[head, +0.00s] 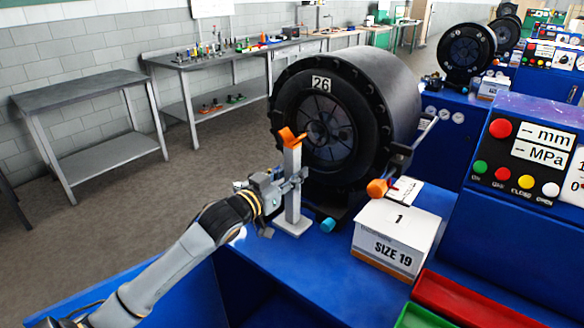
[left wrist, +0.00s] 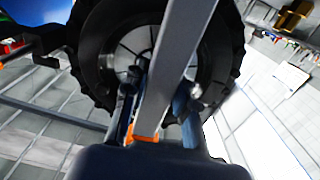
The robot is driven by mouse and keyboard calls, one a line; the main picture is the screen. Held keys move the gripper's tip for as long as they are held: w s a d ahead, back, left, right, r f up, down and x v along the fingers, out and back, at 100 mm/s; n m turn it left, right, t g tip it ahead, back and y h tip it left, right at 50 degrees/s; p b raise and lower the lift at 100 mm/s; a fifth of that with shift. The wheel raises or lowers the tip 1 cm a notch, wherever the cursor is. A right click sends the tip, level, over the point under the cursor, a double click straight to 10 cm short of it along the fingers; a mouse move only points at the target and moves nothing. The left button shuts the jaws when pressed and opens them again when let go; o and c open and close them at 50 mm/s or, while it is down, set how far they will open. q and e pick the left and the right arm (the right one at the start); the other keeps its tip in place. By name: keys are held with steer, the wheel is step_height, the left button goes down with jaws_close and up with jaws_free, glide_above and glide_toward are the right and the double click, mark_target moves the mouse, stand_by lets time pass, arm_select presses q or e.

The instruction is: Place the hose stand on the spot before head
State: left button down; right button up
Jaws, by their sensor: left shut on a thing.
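The hose stand (head: 293,190) is a grey post with a flat foot and an orange cradle on top. It stands upright on the blue bench in front of the round black crimper head (head: 330,125) marked 26. My left gripper (head: 294,181) is shut on the post at mid height. In the left wrist view the post (left wrist: 176,65) runs between the fingers, with the head (left wrist: 100,50) behind it. The foot appears at the blue surface; whether it touches cannot be told. My right gripper is not in view.
A white box (head: 395,238) labelled SIZE 19 sits right of the stand. Red (head: 475,300) and green bins lie at the front right. A control panel (head: 530,150) rises at the right. Grey tables (head: 85,85) stand along the wall.

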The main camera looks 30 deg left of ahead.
arm_select(q)
steer(key=shift+w+a+f, duration=0.3)
steer(key=shift+w+a, duration=0.1)
steer(key=shift+w, duration=0.3)
step_height(320, 180, down, 3)
steer(key=shift+w+f+p, duration=0.1)
steer(key=shift+f+p, duration=0.1)
steer(key=shift+p, duration=0.25)
steer(key=c, duration=1.3)
jaws_free()
steer(key=shift+f, duration=0.55)
steer(key=shift+c, duration=0.2)
steer(key=shift+o, duration=1.4)
steer(key=shift+s+r, duration=0.15)
steer(key=shift+s, duration=0.05)
